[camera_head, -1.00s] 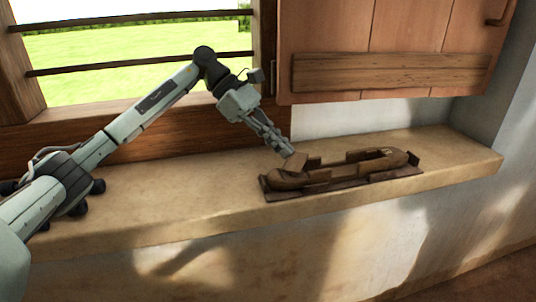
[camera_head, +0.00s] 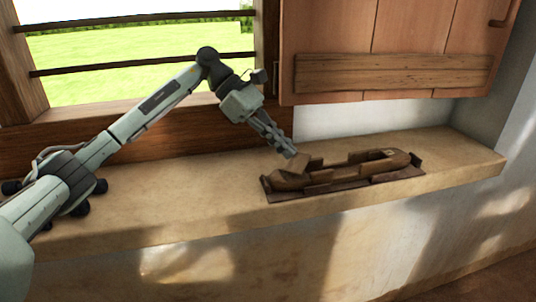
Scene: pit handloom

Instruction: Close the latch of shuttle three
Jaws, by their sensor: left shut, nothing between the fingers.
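A brown wooden shuttle (camera_head: 390,160) lies lengthwise in a dark, low-edged wooden holder (camera_head: 340,186) on the stone ledge. A small raised wooden piece, which looks like the latch (camera_head: 310,162), stands tilted up near the shuttle's left end. My left gripper (camera_head: 291,153) is shut and empty, pointing down and to the right. Its fingertips are at or very close to the raised piece; I cannot tell whether they touch it. The inside of the shuttle is mostly hidden by its near wall. My right gripper is not in view.
The stone ledge (camera_head: 180,210) has free room left of the holder and a little at its right end. A barred window (camera_head: 140,70) is behind the arm. A wooden shutter (camera_head: 400,40) hangs above and behind the shuttle.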

